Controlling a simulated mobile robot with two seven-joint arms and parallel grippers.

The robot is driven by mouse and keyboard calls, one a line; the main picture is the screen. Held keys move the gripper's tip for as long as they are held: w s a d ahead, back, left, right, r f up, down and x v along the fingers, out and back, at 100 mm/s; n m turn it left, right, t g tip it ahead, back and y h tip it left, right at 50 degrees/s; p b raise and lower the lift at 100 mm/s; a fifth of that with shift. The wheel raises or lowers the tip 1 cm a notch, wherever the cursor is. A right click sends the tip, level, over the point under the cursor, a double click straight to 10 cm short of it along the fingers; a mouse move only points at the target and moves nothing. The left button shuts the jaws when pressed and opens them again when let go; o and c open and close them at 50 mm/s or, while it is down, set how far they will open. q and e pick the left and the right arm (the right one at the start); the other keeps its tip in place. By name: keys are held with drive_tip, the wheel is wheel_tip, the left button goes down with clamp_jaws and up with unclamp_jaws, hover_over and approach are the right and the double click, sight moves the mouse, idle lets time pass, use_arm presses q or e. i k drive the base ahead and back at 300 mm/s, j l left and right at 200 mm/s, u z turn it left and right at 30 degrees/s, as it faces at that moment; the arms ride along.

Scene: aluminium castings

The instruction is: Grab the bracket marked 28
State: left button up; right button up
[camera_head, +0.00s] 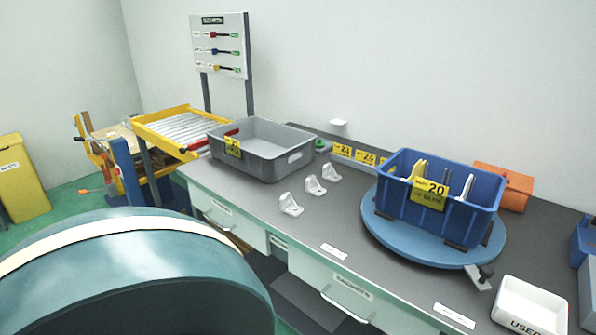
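Three small pale grey brackets stand in a slanting row on the dark worktop: a near one (290,205), a middle one (314,185) and a far one (330,172). They are apart from each other. I cannot read a number on any of them, so I cannot tell which is marked 28. Neither my left nor my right gripper is in view.
A blue crate (474,218) labelled 20 sits on a round blue turntable (400,242). A white tray (560,318) is at front right. The worktop (345,225) is clear between the brackets and turntable.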

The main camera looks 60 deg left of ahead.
sight(288, 206)
drive_tip(key=j+u, duration=0.3)
drive_tip(key=j, duration=0.2)
drive_tip(key=j+u, duration=0.25)
drive_tip(key=j, duration=0.25)
drive_tip(key=i+j+u, duration=0.2)
drive_tip(key=j, duration=0.25)
drive_tip(key=i+j+u, duration=0.25)
drive_tip(key=i+j, duration=0.1)
drive_tip(key=i, duration=0.05)
